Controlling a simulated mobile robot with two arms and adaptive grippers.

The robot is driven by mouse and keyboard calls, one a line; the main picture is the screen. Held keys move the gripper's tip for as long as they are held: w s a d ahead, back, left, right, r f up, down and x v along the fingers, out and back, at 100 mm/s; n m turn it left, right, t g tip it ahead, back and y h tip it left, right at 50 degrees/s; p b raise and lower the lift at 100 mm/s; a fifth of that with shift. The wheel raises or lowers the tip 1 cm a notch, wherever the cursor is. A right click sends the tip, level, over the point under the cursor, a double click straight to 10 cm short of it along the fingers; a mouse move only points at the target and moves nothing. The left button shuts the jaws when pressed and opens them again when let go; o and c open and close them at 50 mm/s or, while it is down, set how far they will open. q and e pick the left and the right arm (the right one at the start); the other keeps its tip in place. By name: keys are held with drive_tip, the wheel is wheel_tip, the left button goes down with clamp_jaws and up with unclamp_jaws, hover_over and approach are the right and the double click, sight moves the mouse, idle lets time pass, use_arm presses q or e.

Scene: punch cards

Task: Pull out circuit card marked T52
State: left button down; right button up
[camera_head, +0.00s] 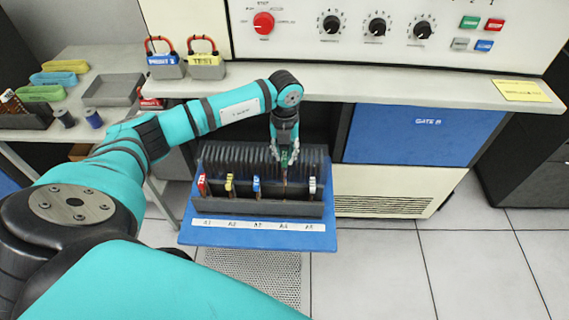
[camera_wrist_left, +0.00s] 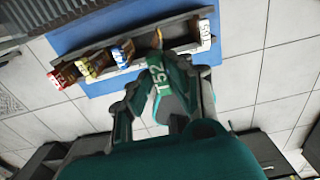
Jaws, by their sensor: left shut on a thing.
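The green-tabbed circuit card (camera_wrist_left: 160,84) reads T52 in the left wrist view. It also shows in the head view (camera_head: 288,158), above the A4 position of the dark card rack (camera_head: 255,207). My left gripper (camera_head: 285,153) is shut on its green tab, with a finger on each side in the left wrist view (camera_wrist_left: 163,95). The green tab sits higher than the other tabs. A brownish strip shows below it toward the rack; I cannot tell whether its lower end is still in the slot. My right gripper is not in view.
Red (camera_head: 202,183), yellow (camera_head: 229,183), blue (camera_head: 256,186) and white (camera_head: 312,186) tabbed cards stand in the rack. It rests on a blue pull-out panel (camera_head: 262,240) labelled A1 to A5. The console shelf (camera_head: 400,91) overhangs behind. Open floor lies right.

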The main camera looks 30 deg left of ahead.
use_arm(q)
drive_tip(key=shift+r+p, duration=0.7)
drive_tip(key=shift+r, duration=0.4)
drive_tip(key=shift+r+p, duration=2.1)
drive_tip(key=shift+r, duration=0.9)
